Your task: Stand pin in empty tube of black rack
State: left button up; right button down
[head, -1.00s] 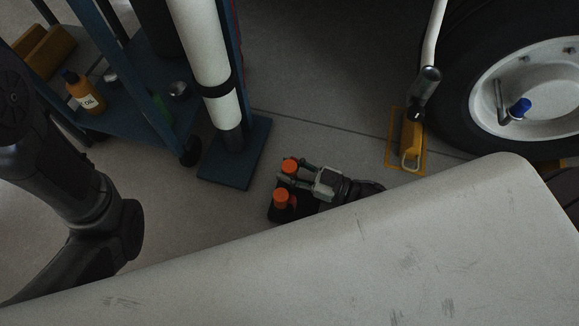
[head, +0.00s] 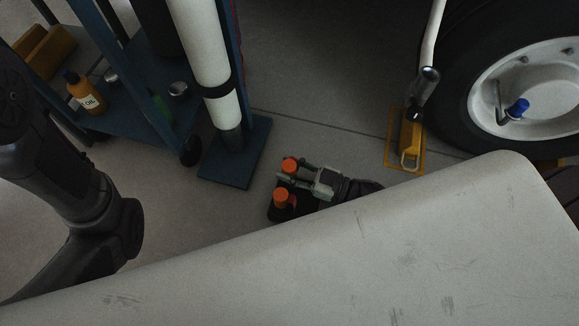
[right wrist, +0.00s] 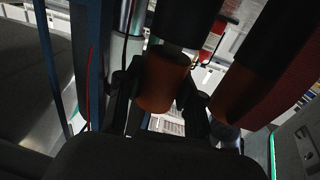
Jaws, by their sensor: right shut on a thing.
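My right gripper (head: 294,178) is low over the floor in the head view, shut on an orange-headed pin (head: 290,165). The pin's orange head also shows between the fingers in the right wrist view (right wrist: 163,80). A black tube (right wrist: 187,18) lines up with it there, with a short pale band between; how deep the pin sits in it is hard to tell. The black rack (head: 277,214) stands on the floor beneath, partly hidden by the gripper. A second orange head (head: 283,196) stands at the rack, nearer the white panel. My left gripper is out of view.
A large white panel (head: 400,250) fills the foreground and hides part of my right arm. A blue stand's foot (head: 236,155) is left of the rack. Bare floor lies between.

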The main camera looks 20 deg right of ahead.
jog(key=shift+f+b, duration=0.35)
jog(key=shift+f, duration=0.15)
jog(key=c, duration=1)
grip_release()
jog(key=shift+p+v, duration=0.7)
jog(key=shift+v, duration=2)
jog(key=shift+p+v, duration=0.45)
jog(key=shift+v, duration=2.4)
